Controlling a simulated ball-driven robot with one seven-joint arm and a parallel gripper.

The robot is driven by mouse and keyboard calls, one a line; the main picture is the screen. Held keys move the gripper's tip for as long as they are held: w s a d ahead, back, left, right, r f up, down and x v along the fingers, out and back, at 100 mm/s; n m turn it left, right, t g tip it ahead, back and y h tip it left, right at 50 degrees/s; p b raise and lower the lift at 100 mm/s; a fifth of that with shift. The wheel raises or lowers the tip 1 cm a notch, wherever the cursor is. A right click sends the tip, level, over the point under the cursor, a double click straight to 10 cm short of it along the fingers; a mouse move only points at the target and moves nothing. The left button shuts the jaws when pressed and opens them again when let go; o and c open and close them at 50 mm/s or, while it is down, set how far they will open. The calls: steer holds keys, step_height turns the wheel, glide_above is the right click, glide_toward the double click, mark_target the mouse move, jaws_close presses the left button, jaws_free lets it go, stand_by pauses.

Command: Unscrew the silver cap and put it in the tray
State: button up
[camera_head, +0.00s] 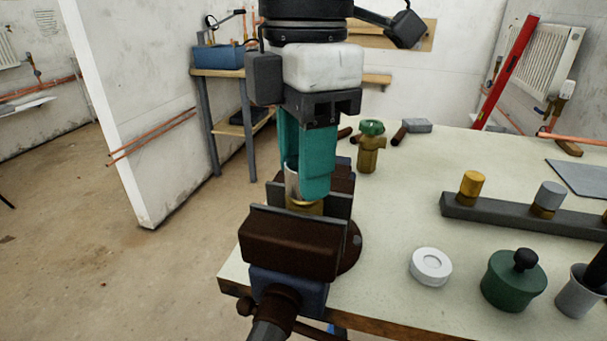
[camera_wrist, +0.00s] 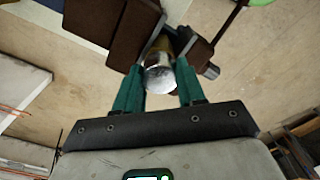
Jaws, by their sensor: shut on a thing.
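The silver cap (camera_head: 292,184) sits upright at the top of a brass fitting (camera_head: 304,208), which is clamped in a dark brown vise (camera_head: 290,245) at the bench's left corner. My gripper (camera_head: 305,186), with teal fingers, comes down from above and is shut on the cap, one finger on each side. The front finger hides much of the cap. In the wrist view the cap's round shiny end (camera_wrist: 160,79) shows between my fingertips (camera_wrist: 161,82). A flat grey piece (camera_head: 583,178) at the right edge may be the tray; I cannot tell.
Behind the vise stands a brass valve with a green top (camera_head: 370,145). To the right are a dark bar (camera_head: 500,212) with yellow and grey caps, a white disc (camera_head: 431,266), a green lidded pot (camera_head: 514,280) and a grey cup (camera_head: 577,297). The bench middle (camera_head: 405,205) is clear.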

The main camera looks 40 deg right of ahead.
steer(key=shift+r, duration=0.15)
jaws_close()
steer(key=shift+r+n+p, duration=0.1)
steer(key=shift+n+p, duration=0.4)
steer(key=shift+n, duration=0.7)
steer(key=n+p, duration=0.1)
steer(key=n, duration=0.3)
steer(key=n+p, duration=0.1)
steer(key=n, duration=0.2)
steer(key=shift+n, duration=0.4)
steer(key=n+p, duration=0.1)
steer(key=n, duration=0.3)
steer(key=shift+a, duration=0.1)
steer(key=n+p, duration=0.2)
steer(key=n, duration=0.4)
steer(key=shift+n, duration=0.3)
steer(key=n+p, duration=0.1)
steer(key=n, duration=0.6)
steer(key=shift+r+p, duration=1.65)
steer(key=shift+r, duration=0.75)
